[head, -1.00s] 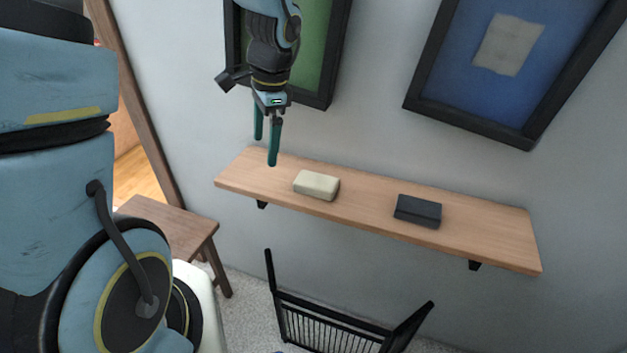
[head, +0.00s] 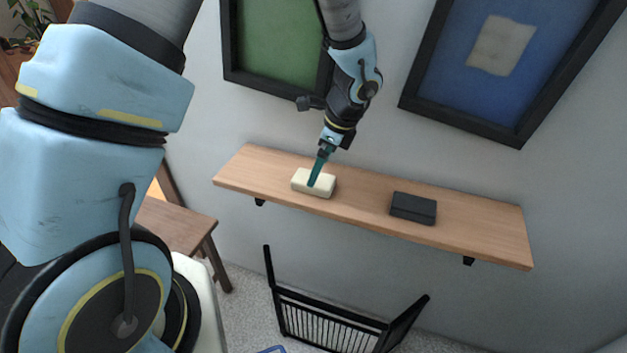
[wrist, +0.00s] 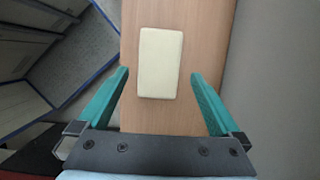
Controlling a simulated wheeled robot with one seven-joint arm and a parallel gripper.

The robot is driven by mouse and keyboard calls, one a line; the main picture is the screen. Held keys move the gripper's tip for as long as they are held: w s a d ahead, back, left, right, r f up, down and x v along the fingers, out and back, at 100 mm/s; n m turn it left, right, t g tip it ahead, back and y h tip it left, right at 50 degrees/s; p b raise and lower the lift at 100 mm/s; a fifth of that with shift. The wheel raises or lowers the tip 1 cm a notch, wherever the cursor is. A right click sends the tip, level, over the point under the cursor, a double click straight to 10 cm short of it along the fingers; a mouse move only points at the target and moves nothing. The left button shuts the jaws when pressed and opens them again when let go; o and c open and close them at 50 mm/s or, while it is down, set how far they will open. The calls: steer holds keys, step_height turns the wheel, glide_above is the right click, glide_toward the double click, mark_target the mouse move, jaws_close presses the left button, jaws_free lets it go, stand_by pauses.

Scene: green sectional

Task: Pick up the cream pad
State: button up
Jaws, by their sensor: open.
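The cream pad (head: 324,186) is a small rounded block lying on the wooden wall shelf (head: 460,229), left of its middle. In the wrist view the pad (wrist: 160,62) lies lengthwise, just beyond and between the fingertips. My gripper (head: 315,182) has teal fingers that reach down to the pad in the head view. In the wrist view my gripper (wrist: 160,75) is open, with one finger on each side and a gap between each finger and the pad. It holds nothing. I cannot tell the exact height of the fingertips above the shelf.
A dark grey block (head: 413,208) lies on the shelf right of the pad, with bare wood between. Framed pictures, one green (head: 268,45) and one blue (head: 455,60), hang above. A black chair (head: 330,318) and a wooden stool (head: 180,228) stand below.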

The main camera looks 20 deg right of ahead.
steer(key=shift+p+x, duration=0.45)
steer(key=shift+x, duration=1.5)
steer(key=shift+a, duration=0.1)
steer(key=shift+c, duration=0.2)
steer(key=c, duration=1.2)
